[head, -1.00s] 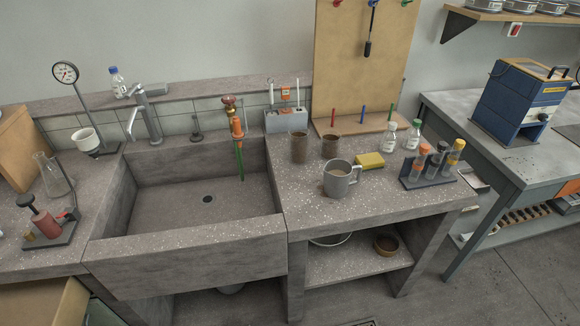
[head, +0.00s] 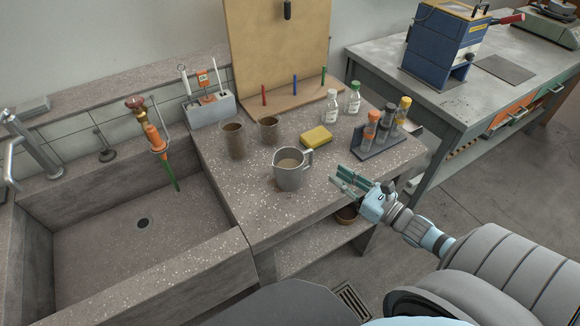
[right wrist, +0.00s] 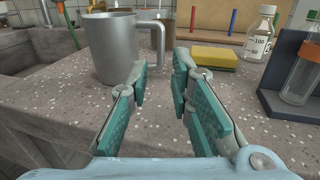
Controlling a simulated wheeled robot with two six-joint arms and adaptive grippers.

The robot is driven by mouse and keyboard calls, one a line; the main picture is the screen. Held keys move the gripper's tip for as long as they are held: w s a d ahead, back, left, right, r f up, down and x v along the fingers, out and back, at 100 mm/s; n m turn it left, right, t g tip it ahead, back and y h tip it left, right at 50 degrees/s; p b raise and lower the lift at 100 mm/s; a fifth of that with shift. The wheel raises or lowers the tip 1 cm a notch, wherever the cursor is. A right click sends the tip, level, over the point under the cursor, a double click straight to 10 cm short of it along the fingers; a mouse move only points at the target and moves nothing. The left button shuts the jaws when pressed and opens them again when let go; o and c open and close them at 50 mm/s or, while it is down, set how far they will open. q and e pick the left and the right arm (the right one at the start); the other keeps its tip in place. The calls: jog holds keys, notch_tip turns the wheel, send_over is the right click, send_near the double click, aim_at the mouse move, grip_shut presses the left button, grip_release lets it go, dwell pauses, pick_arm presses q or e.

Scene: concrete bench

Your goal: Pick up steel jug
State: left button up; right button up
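The steel jug (head: 289,175) stands upright on the speckled concrete bench top, right of the sink. It holds something brownish, and its handle points to the right. In the right wrist view the jug (right wrist: 113,50) is ahead and to the left, with its handle toward the middle. My right gripper (head: 340,185) is to the right of the jug, near the bench's front edge. In the right wrist view its teal-padded fingers (right wrist: 161,82) are apart with nothing between them, not touching the jug. My left gripper is not in view.
A yellow sponge (head: 315,137) lies behind the jug. Two brown cups (head: 233,141) (head: 268,130) stand behind and left. A tube rack (head: 378,143) is at the right, with two bottles (head: 331,106) (head: 353,98) behind. The sink (head: 143,255) is on the left.

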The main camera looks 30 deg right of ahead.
aim_at(310, 164)
jog(key=x, duration=0.1)
jog(key=b+x, duration=0.1)
jog(key=x, duration=0.2)
jog(key=shift+w+a+f+b, duration=0.1)
jog(key=shift+w+f+b, duration=0.2)
jog(key=shift+f+b, duration=0.1)
jog(key=x, duration=0.4)
jog(key=b+x, duration=0.1)
jog(key=x, duration=0.1)
jog(key=shift+w+r, duration=0.2)
jog(key=shift+r, duration=0.2)
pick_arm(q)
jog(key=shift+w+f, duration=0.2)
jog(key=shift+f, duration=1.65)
pick_arm(e)
jog(key=shift+s, duration=0.1)
grip_shut()
